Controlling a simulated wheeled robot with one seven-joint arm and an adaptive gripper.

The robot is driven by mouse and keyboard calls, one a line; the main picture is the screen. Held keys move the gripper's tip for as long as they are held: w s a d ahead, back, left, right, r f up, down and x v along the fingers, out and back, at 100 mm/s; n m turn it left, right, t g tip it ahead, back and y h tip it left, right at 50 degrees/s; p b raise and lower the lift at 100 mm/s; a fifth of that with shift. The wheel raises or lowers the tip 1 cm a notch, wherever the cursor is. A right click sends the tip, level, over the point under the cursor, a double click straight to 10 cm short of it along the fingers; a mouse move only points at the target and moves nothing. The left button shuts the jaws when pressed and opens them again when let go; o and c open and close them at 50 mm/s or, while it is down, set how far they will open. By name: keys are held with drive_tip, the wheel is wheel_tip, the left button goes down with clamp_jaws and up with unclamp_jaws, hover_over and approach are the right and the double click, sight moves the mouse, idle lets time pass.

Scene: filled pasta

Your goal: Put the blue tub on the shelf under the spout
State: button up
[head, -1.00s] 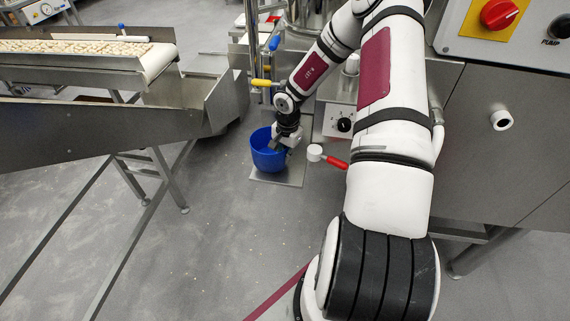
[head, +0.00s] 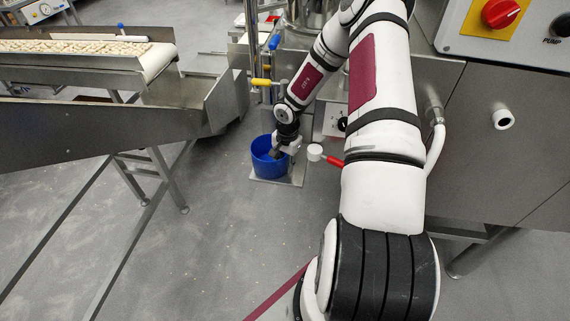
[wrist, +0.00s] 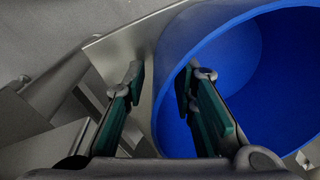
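The blue tub (head: 262,164) is upright, on or just over the steel shelf plate (head: 296,172) at the foot of the machine. It also shows in the wrist view (wrist: 285,60), where its inside looks empty. My gripper (head: 281,152) is at the tub's right rim. In the wrist view my gripper (wrist: 163,85) straddles the tub wall, one finger inside and one outside, with a gap between the fingers. A white-ended fitting with a red handle (head: 332,160) is just right of the tub; I cannot tell if it is the spout.
A conveyor (head: 75,52) with pasta on it and a steel chute (head: 205,95) stand to the left. A steel machine cabinet (head: 480,150) stands to the right.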

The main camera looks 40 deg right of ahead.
wheel_tip(320, 180, up, 12)
drive_tip(key=p, duration=0.1)
drive_tip(key=shift+s+p, duration=0.35)
drive_tip(key=shift+s+r, duration=0.1)
idle(0.5)
